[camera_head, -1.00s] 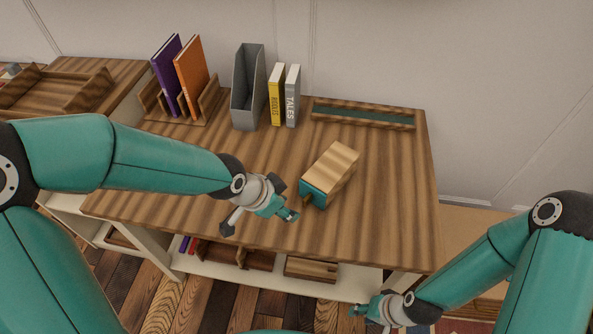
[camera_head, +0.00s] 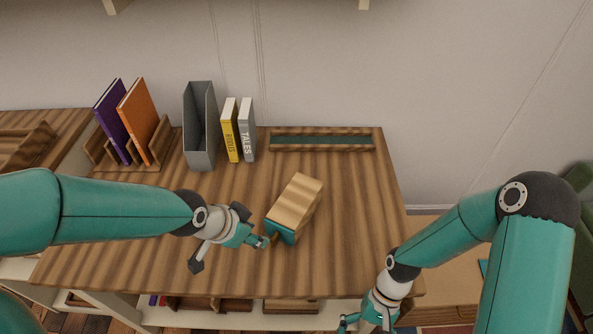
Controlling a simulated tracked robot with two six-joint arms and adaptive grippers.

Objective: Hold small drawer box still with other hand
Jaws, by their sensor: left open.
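The small drawer box (camera_head: 296,203) sits at an angle on the wooden desk, with a light striped wood top and a teal front facing the near left. My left gripper (camera_head: 247,238) is open just left of the box's teal front, its fingertip close to the small knob there. I cannot tell whether they touch. My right gripper (camera_head: 362,320) is low at the bottom edge of the picture, by the desk's front right corner and apart from the box. Its fingers are small and partly cut off, so their opening is unclear.
A long low tray (camera_head: 322,149) lies at the desk's back right. A grey magazine file (camera_head: 200,130), a yellow book (camera_head: 230,132), a grey book (camera_head: 247,130) and a wooden book rack (camera_head: 158,150) stand at the back left. The desk is clear right of the box.

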